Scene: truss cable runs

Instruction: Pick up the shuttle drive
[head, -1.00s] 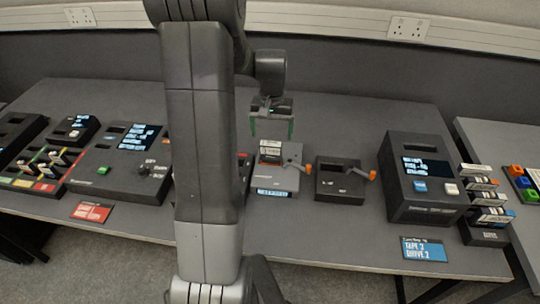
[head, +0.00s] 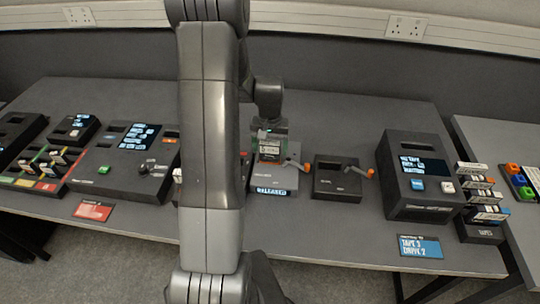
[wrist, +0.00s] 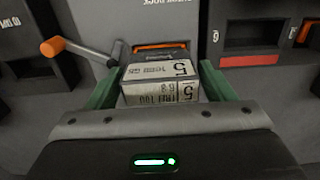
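The shuttle drive (wrist: 160,82) is a small pale block with a "5" and printed labels. In the head view, the block (head: 268,150) stands upright in a grey dock (head: 273,180) with an orange-tipped lever and a lit display that seems to read "RELEASED". My gripper (head: 270,140) is down over it from above. In the wrist view, the green fingers of my gripper (wrist: 160,72) lie on either side of the block, very close to its sides. Whether they press on it is not clear. The block's lower part is hidden.
A dark dock with a lever (head: 338,180) stands right of it. A dark box with a screen (head: 415,175) and a rack of tapes (head: 482,205) stand further right. A large console (head: 120,160) is left. My arm hides part of the table between.

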